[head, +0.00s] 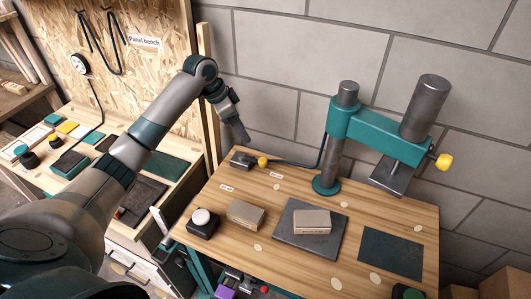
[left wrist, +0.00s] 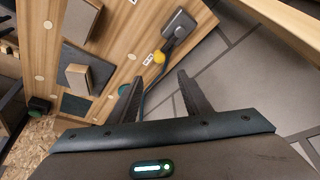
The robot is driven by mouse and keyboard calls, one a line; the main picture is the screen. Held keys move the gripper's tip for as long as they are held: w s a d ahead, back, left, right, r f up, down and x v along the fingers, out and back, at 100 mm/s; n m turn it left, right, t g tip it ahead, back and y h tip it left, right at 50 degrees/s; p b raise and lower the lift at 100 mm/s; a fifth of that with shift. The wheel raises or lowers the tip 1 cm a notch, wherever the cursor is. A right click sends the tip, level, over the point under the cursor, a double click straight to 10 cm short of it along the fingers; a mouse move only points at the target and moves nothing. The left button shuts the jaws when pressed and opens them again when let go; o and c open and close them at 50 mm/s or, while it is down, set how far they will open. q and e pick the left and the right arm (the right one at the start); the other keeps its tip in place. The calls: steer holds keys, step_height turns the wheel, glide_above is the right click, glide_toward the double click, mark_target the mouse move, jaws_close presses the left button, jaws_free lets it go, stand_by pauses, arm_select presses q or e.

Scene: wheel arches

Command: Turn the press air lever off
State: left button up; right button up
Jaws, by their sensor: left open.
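The air lever is a small dark grey valve box (head: 241,159) with a yellow knob (head: 262,162) on its right, at the back left of the wooden press bench. A dark hose runs from it towards the press. My left gripper (head: 243,139) is above and behind the box, pointing down, apart from it. In the left wrist view the open, empty fingers (left wrist: 159,75) straddle the picture line to the yellow knob (left wrist: 158,57), with the grey box (left wrist: 179,25) beyond. Small white labels (head: 276,174) lie near the lever; their text is unreadable. My right gripper is not in view.
A teal press (head: 375,128) with a yellow-ended handle stands at the back of the bench (head: 275,215). A block wall is behind; the panel bench (head: 145,41) is at left.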

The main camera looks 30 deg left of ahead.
arm_select(q)
steer(key=shift+s+r, duration=0.15)
steer(key=shift+s, duration=0.1)
steer(key=p, duration=0.5)
glide_toward(261, 160)
steer(key=x, duration=0.7)
steer(key=shift+w+d+f, duration=0.1)
steer(key=shift+w+f, duration=0.05)
steer(key=shift+f, duration=0.1)
steer(key=shift+x, duration=0.9)
